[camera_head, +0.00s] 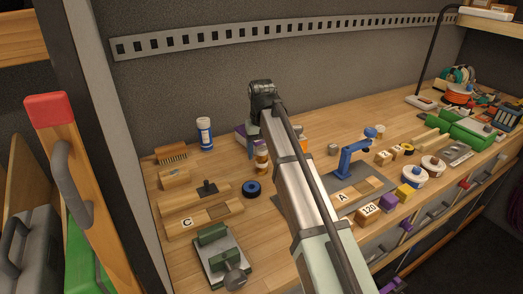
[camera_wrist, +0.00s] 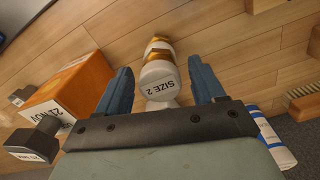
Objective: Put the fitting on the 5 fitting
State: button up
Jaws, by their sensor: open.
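A white cylinder with brass hexagonal bands (camera_wrist: 158,80) and a "SIZE 2" label lies between my gripper's blue fingers in the wrist view. My gripper (camera_wrist: 160,66) is open, with a finger on each side and visible gaps to the cylinder. In the head view a brass-and-white piece (camera_head: 262,160) stands on the bench beside my gripper (camera_head: 254,148), partly hidden by my arm. I cannot make out any fitting marked 5.
In the wrist view an orange box (camera_wrist: 85,85) is left of my gripper, and a blue-and-white bottle (camera_wrist: 270,140) is at right. In the head view a blue ring (camera_head: 251,188), wooden blocks marked C (camera_head: 195,222) and A (camera_head: 350,196), and a blue stand (camera_head: 352,160) surround my arm.

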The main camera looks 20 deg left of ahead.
aim_at(262, 148)
jog(key=shift+r, duration=3.95)
